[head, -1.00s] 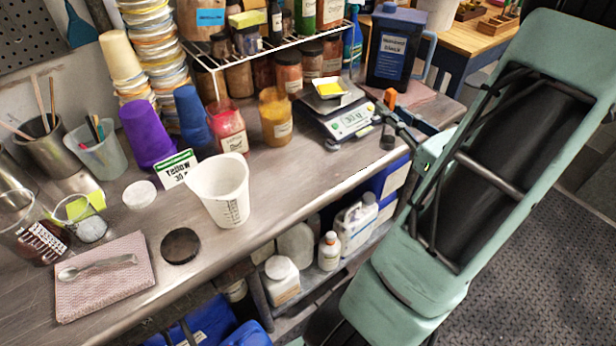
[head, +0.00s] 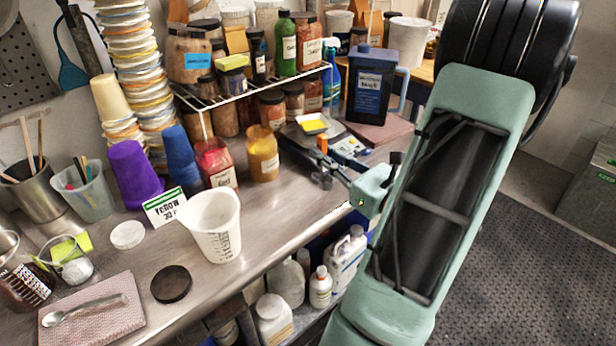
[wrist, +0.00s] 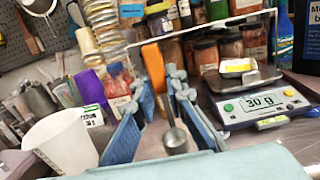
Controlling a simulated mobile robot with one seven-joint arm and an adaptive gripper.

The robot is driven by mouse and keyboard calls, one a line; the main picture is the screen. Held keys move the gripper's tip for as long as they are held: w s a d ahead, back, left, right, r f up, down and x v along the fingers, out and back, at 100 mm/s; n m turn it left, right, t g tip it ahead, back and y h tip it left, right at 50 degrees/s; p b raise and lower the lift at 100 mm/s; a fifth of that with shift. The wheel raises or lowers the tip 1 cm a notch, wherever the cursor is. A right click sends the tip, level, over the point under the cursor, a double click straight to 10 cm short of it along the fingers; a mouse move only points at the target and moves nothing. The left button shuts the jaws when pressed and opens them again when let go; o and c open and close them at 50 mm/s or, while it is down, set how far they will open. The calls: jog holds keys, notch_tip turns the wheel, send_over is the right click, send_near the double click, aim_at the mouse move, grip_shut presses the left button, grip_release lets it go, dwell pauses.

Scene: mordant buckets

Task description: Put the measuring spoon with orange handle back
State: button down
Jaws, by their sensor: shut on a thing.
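The measuring spoon with orange handle (wrist: 153,70) is held in my gripper (wrist: 160,98). In the wrist view the orange handle points up and the small metal cup hangs below, between the blue-grey fingers. In the head view the orange handle (head: 322,145) stands above my gripper (head: 326,172), which is over the bench at the front left of the scale. The spoon's metal cup is hard to make out in the head view.
The scale (wrist: 262,109) reads 30 g and carries a tray with yellow powder. A white measuring jug (head: 215,235), a yellow jar (head: 263,155) and a red jar (head: 215,165) stand to the left. A wire shelf (head: 250,92) of jars is behind.

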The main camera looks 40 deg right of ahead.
jog(key=shift+w+d+f+b, duration=0.15)
jog(key=shift+w+f, duration=0.95)
jog(key=shift+f, duration=0.55)
jog(key=shift+w+d+f+b, duration=0.1)
jog(key=shift+w+f, duration=1)
jog(key=shift+f, duration=0.5)
jog(key=shift+w+d+f+b, duration=0.15)
jog(key=shift+w+f, duration=0.95)
jog(key=shift+f, duration=0.55)
jog(key=shift+f, duration=0.15)
jog(key=c, duration=2.4)
grip_release()
jog(key=o, duration=0.4)
jog(key=shift+o, duration=0.2)
